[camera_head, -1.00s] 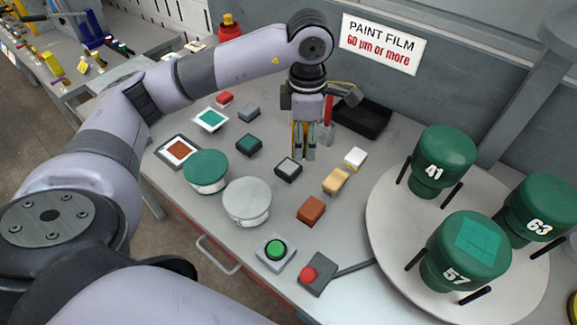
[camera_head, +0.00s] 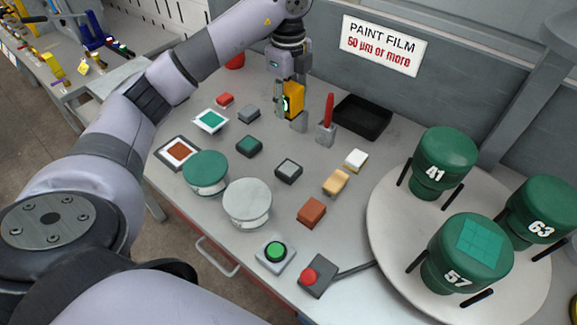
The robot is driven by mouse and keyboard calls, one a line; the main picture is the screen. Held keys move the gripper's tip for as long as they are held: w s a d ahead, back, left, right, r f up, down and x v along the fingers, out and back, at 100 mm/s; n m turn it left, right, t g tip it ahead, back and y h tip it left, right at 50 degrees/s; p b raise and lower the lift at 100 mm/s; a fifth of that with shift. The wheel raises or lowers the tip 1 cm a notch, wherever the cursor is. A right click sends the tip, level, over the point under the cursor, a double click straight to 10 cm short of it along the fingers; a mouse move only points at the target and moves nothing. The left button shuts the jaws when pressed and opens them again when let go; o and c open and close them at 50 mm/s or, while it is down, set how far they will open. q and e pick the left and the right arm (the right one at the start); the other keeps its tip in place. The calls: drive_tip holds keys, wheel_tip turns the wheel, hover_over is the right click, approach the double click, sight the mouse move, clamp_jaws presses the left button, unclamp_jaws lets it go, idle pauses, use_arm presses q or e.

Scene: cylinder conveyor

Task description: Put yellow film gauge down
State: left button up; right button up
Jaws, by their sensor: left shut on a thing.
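The yellow film gauge (camera_head: 295,97) is upright at the back of the table, with a small light spot on its left side. My left gripper (camera_head: 284,100) points down and is shut on it, covering part of its left side. A small grey holder (camera_head: 299,123) is right below the gauge. I cannot tell whether the gauge touches it or is seated in it. My right gripper is not in view.
A red-handled tool (camera_head: 328,112) stands in a grey holder just right of the gauge, before a black tray (camera_head: 363,119). Small blocks, paint cans and buttons cover the table front. Green numbered cylinders (camera_head: 466,252) stand on a round turntable (camera_head: 385,215) at right.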

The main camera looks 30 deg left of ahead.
use_arm(q)
wheel_tip(320, 180, down, 6)
drive_tip(key=p, duration=0.1)
hover_over(289, 168)
wheel_tip(289, 168, down, 9)
drive_tip(key=shift+r, duration=0.15)
wheel_tip(289, 168, down, 5)
drive_tip(key=shift+r+p, duration=0.1)
drive_tip(key=shift+p, duration=0.45)
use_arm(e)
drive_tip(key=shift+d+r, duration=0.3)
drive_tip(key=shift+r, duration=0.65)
use_arm(q)
drive_tip(key=shift+f, duration=0.2)
drive_tip(key=shift+f, duration=0.15)
drive_tip(key=o, duration=1)
